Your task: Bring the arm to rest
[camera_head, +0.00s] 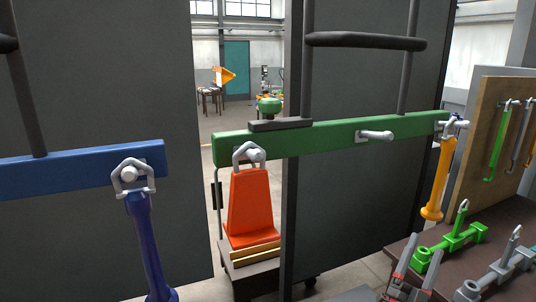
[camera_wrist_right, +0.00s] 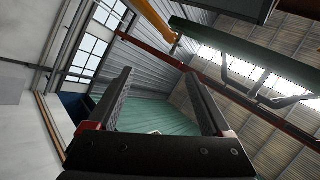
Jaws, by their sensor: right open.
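My right gripper (camera_head: 425,248) is low at the right of the head view, in front of the dark bench with tools. Its two grey fingers with red parts point up and stand apart. In the right wrist view the right gripper (camera_wrist_right: 160,82) is open, with nothing between its fingers. That view looks up toward the roof and windows. My left gripper is in neither view.
A green bar (camera_head: 310,138) carries a hanging orange tool (camera_head: 256,205) and a yellow-orange tool (camera_head: 438,180). A blue bar (camera_head: 75,168) carries a dark blue tool (camera_head: 147,245).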

